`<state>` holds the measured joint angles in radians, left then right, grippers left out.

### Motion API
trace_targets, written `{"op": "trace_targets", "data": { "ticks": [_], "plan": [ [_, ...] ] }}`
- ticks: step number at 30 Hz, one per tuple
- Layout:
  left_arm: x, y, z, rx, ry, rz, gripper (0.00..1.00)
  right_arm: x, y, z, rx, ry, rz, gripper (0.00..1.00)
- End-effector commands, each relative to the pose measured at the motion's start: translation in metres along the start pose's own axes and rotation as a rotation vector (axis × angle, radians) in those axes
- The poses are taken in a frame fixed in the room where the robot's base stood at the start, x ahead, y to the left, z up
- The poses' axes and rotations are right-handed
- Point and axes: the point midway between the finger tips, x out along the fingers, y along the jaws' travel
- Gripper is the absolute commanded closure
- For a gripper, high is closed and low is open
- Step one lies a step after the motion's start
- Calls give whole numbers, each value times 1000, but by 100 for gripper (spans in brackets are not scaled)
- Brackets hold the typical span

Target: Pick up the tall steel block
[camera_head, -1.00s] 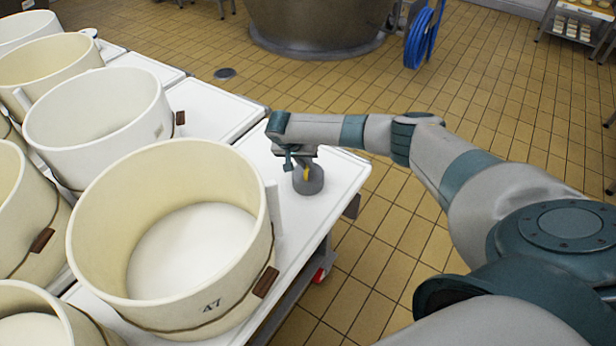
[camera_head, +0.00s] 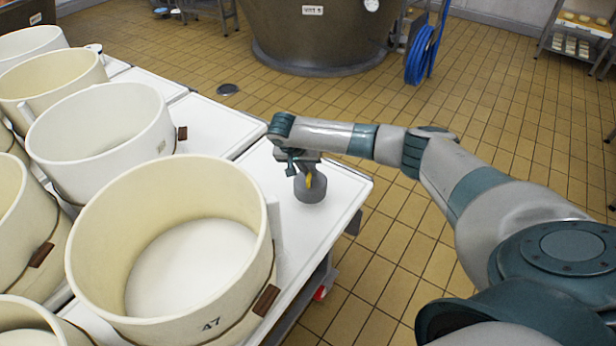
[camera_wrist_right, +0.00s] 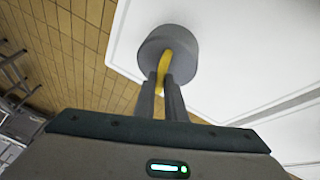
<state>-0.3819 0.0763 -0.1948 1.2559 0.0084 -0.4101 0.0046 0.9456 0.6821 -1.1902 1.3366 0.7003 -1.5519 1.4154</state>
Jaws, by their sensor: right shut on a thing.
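A short grey round block (camera_head: 311,190) with a yellow handle or strip is at the front right part of the white table (camera_head: 335,205). It is the only steel-like block I see. In the right wrist view the grey block (camera_wrist_right: 168,47) is just beyond my fingertips, with the yellow strip between them. My right gripper (camera_head: 306,170) comes down on it from above and is shut on its yellow part; the fingers also show in the wrist view (camera_wrist_right: 165,82). I cannot tell whether its base touches the table. My left gripper is not in view.
A large cream round mould marked 47 (camera_head: 170,250) stands close to the left of the block. Several similar moulds fill the tables further left. A copper vat (camera_head: 320,40) and a blue hose (camera_head: 423,52) are at the back. Tiled floor lies open to the right.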

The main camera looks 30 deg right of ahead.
Motion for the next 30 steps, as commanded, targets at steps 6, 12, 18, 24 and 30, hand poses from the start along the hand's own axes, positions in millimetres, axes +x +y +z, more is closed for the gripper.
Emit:
{"op": "trace_targets", "data": {
  "ticks": [6, 12, 18, 24, 30],
  "plan": [
    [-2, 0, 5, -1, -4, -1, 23, -13, 36, 1, 1, 2, 5, 100],
    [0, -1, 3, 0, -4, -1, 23, -28, 68, 5, 0, 2, 4, 100],
    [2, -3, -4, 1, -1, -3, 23, -41, 95, 7, 1, 3, 4, 100],
    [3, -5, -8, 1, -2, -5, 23, -49, 112, 8, 1, 2, 3, 100],
    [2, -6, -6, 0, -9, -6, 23, -52, 119, 9, 1, 2, 4, 100]
  ]
}}
